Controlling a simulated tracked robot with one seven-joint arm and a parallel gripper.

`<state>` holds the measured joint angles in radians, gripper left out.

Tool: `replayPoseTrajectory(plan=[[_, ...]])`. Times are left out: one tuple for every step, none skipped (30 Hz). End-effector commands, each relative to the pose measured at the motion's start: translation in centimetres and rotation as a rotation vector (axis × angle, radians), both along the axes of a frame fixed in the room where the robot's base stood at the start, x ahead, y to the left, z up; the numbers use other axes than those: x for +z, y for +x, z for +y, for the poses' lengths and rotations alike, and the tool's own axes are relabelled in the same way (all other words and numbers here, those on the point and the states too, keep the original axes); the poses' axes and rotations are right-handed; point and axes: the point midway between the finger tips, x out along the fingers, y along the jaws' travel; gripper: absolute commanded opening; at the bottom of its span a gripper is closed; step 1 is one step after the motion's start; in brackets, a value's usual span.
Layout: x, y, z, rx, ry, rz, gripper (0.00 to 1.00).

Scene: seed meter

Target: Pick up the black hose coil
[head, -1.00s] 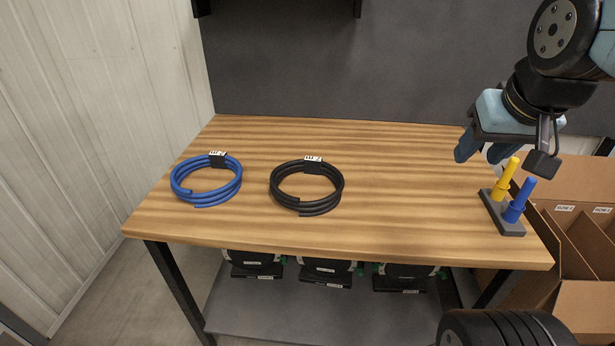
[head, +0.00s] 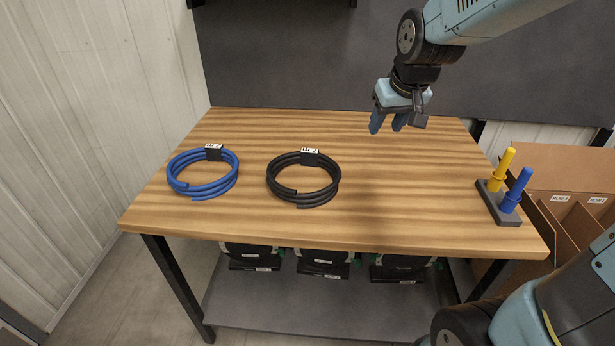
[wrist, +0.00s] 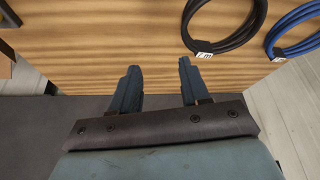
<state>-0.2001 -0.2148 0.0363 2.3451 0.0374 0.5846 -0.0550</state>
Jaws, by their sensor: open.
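The black hose coil (head: 304,193) lies flat on the wooden table, near its middle, with a black clip and a white label at its back edge. In the wrist view the coil (wrist: 228,38) shows at the top right, partly cut off by the frame edge. My gripper (head: 388,127) is above the back of the table, to the right of the coil and apart from it. Its two blue fingers also show in the wrist view (wrist: 160,78), spread with nothing between them.
A blue hose coil (head: 203,187) lies left of the black one. A dark stand (head: 497,204) with a yellow and a blue peg is at the table's right edge. An open cardboard box (head: 560,165) stands beyond it. The table (head: 400,215) is clear right of the black coil.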

Motion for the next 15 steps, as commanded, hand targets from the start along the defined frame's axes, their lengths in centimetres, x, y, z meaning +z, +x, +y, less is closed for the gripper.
replayPoseTrajectory(plan=[[-1.2, 1.2, 1.1, 0.021, -0.003, 0.013, 0.46], [-1.7, 1.8, 1.6, 0.032, -0.003, 0.014, 0.46], [-2.5, 2.5, 2.4, 0.047, -0.004, 0.018, 0.46], [-3.1, 3.1, 2.9, 0.057, -0.005, 0.019, 0.46], [-3.7, 3.6, 3.4, 0.067, -0.007, 0.023, 0.46], [-4.4, 4.2, 4.1, 0.079, -0.007, 0.024, 0.46], [-4.9, 4.6, 4.6, 0.087, -0.008, 0.026, 0.46], [-5.4, 5.0, 5.0, 0.094, -0.009, 0.028, 0.46], [-6.0, 5.5, 5.6, 0.103, -0.010, 0.028, 0.46], [-6.4, 5.7, 5.9, 0.110, -0.010, 0.030, 0.46], [-6.7, 6.0, 6.2, 0.116, -0.011, 0.031, 0.46], [-7.1, 6.3, 6.6, 0.121, -0.011, 0.031, 0.46], [-7.3, 6.4, 6.8, 0.124, -0.011, 0.031, 0.46], [-7.5, 6.6, 7.0, 0.127, -0.012, 0.032, 0.46], [-7.8, 6.7, 7.1, 0.130, -0.012, 0.033, 0.46]])
